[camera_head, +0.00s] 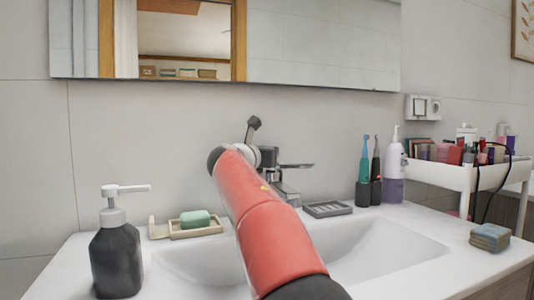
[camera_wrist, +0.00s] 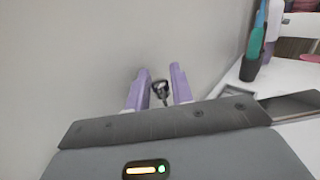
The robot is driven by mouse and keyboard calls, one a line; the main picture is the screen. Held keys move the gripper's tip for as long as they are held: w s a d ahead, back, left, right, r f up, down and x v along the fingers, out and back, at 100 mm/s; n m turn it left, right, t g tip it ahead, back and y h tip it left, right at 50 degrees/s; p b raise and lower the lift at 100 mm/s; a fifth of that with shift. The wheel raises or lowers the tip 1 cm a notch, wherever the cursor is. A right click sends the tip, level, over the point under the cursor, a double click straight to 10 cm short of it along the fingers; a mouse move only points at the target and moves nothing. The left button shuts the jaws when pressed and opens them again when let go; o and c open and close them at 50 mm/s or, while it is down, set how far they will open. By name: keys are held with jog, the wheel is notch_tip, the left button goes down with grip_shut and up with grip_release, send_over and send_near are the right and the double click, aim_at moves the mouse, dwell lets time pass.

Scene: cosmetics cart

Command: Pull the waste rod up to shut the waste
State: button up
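In the wrist view my gripper (camera_wrist: 160,88) has its two purple fingers apart, one on each side of a small dark, shiny knob (camera_wrist: 160,90), which looks like the top of the waste rod. I see narrow gaps beside the knob and cannot tell how deep it sits between the fingers. In the head view the chrome tap (camera_head: 283,172) stands at the back of the white basin (camera_head: 385,250). My red arm reaches across the basin and hides part of the tap, the waste rod, my fingers and the drain.
Left of the basin are a dark soap dispenser (camera_head: 117,255) and a green soap (camera_head: 195,218) on a dish. To the right are a grey tray (camera_head: 328,208), toothbrushes in holders (camera_head: 369,190), a pump bottle (camera_head: 394,170) and folded cloths (camera_head: 490,237). The wall is close behind the tap.

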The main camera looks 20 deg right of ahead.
jog(key=shift+c, duration=0.3)
grip_shut()
jog(key=shift+r, duration=1.1)
jog(key=shift+o, duration=0.3)
grip_release()
jog(key=b+v, duration=0.1)
jog(key=v, duration=0.6)
jog(key=shift+s+a+b, duration=0.25)
jog(key=shift+a+b, duration=0.05)
jog(key=shift+b, duration=0.05)
